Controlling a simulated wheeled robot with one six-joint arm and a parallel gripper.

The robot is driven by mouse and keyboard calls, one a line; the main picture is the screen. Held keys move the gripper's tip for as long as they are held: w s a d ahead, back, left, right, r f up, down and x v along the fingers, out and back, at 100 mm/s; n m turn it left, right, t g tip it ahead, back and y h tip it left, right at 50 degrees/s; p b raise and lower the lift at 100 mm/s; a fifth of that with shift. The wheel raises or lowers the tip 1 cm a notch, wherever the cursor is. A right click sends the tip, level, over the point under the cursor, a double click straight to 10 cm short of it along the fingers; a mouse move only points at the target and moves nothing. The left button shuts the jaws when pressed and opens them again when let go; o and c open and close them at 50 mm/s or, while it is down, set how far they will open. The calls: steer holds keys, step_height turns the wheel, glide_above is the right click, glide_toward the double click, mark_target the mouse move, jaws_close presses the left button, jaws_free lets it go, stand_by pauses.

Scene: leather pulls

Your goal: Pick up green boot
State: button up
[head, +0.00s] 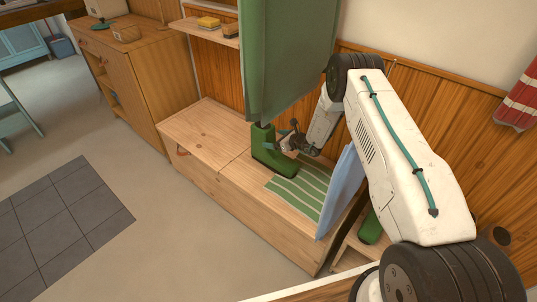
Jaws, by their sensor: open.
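A green boot (275,160) stands upright on the wooden bench, with its toe pointing right and toward the front. Its top is close under the lower edge of a hanging green cloth. My gripper (289,141) is open, just to the right of the boot's shaft and above its foot. I cannot tell whether a finger touches the boot. Another green object (371,227), possibly a second boot, shows partly behind my arm at the lower right.
The wooden bench (205,136) has a green striped mat (298,190) beside the boot. A light blue panel (339,195) stands at the mat's right end. The green cloth (285,55) hangs above. A wooden cabinet (132,70) stands left; the floor in front is clear.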

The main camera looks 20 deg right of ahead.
mark_target(271, 137)
steer(key=x, duration=0.5)
steer(key=shift+w+f, duration=0.3)
steer(key=shift+w, duration=0.1)
steer(key=c, duration=1.9)
steer(key=shift+r, duration=0.1)
steer(key=shift+c, duration=0.6)
